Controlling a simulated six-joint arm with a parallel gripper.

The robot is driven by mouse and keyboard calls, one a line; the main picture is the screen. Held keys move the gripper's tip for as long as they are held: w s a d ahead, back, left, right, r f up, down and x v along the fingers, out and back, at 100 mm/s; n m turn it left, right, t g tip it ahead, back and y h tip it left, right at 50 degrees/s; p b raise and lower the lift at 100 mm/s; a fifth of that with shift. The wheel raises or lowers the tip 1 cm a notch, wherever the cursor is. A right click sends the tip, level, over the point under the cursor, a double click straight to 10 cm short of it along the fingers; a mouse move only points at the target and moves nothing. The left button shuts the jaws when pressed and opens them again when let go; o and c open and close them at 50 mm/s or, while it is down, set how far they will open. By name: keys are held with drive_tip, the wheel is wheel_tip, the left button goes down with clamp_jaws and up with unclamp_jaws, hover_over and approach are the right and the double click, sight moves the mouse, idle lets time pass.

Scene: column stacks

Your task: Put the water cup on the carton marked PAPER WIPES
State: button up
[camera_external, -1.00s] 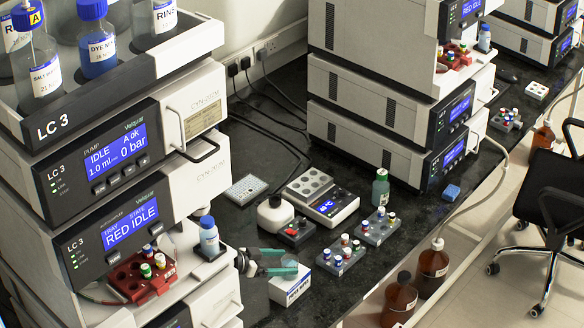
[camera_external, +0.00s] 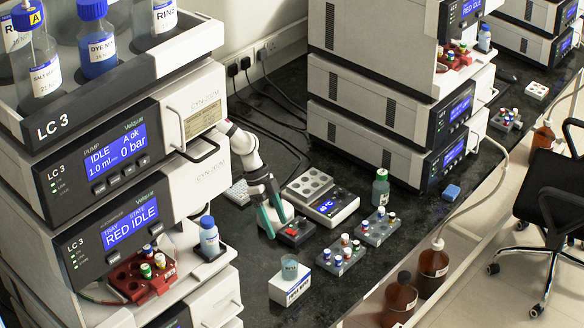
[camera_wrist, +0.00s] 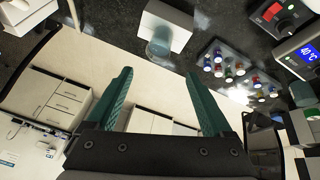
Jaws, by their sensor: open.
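The water cup (camera_external: 289,266), a small clear cup with a bluish-green tint, stands upright on top of the white carton (camera_external: 283,291) on the bench. The carton has blue print on its front, too small to read surely. My gripper (camera_external: 272,224) has teal fingers, spread apart and empty, above and behind the cup, clear of it. In the wrist view the open gripper (camera_wrist: 158,75) points toward the cup (camera_wrist: 160,43), which shows against the carton (camera_wrist: 180,38), with a gap between fingertips and cup.
A small grey controller with a red button (camera_external: 296,231) is near my fingers. Racks of capped vials (camera_external: 340,257) stand right of the carton. A heater block (camera_external: 322,199) is behind. The instrument stack with a red vial tray (camera_external: 130,283) is at left.

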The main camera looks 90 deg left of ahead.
drive_tip(key=s+a+g+y, duration=0.2)
drive_tip(key=s+a, duration=0.3)
drive_tip(key=a, duration=0.3)
drive_tip(key=s+a+r+g+y, duration=0.1)
drive_tip(key=s+a+y, duration=0.2)
drive_tip(key=s+a, duration=0.3)
drive_tip(key=a, duration=0.3)
drive_tip(key=shift+s+m+g, duration=0.15)
drive_tip(key=shift+m+g, duration=0.15)
drive_tip(key=shift+g, duration=0.1)
